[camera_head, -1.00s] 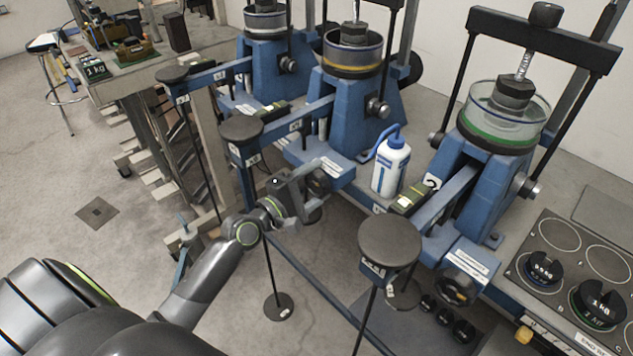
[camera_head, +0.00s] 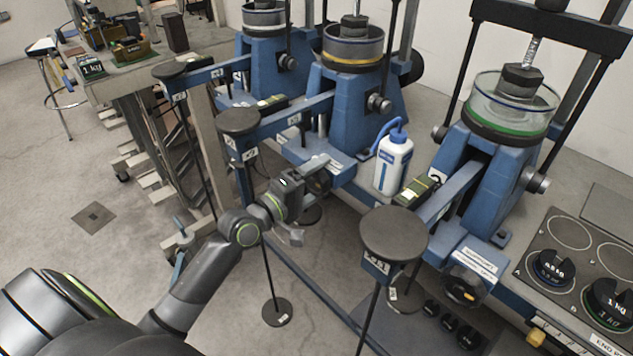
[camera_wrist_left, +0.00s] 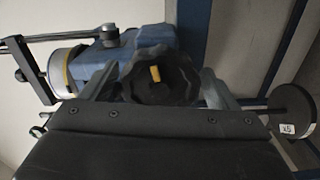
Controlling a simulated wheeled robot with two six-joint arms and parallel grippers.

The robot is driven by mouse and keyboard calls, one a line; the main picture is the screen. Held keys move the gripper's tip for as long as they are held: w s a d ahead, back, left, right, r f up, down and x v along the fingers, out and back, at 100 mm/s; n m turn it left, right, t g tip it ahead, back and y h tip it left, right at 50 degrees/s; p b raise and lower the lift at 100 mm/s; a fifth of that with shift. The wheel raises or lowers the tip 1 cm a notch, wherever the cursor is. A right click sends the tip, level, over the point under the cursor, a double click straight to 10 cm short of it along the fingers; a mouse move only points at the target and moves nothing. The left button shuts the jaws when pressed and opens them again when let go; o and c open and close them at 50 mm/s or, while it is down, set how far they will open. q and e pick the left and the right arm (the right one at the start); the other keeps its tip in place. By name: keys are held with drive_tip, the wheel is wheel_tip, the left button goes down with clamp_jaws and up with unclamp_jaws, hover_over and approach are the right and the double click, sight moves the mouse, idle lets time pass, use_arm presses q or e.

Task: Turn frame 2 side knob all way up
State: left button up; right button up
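The middle blue lever frame (camera_head: 340,105) has a cup with a yellow band. Its black side knob (camera_head: 318,182) is on the low block facing me and is partly hidden by my left gripper in the head view. In the left wrist view the lobed black knob (camera_wrist_left: 160,82) shows a yellow mark near its top middle. My left gripper (camera_head: 306,201) is at this knob, with one finger on each side of it in the left wrist view (camera_wrist_left: 158,90). The fingers look apart from the knob; contact is not clear. My right gripper is not in view.
A black weight hanger disc (camera_wrist_left: 291,88) stands right of the knob in the wrist view. The right frame (camera_head: 485,185) has a similar black knob (camera_head: 463,287). A white bottle (camera_head: 393,162) stands between the frames. A round lever pad (camera_head: 393,234) is right of my gripper.

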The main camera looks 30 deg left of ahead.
use_arm(q)
drive_tip(key=shift+s, duration=0.1)
drive_tip(key=shift+p+v, duration=0.5)
drive_tip(key=shift+v, duration=2.5)
drive_tip(key=shift+a, duration=0.1)
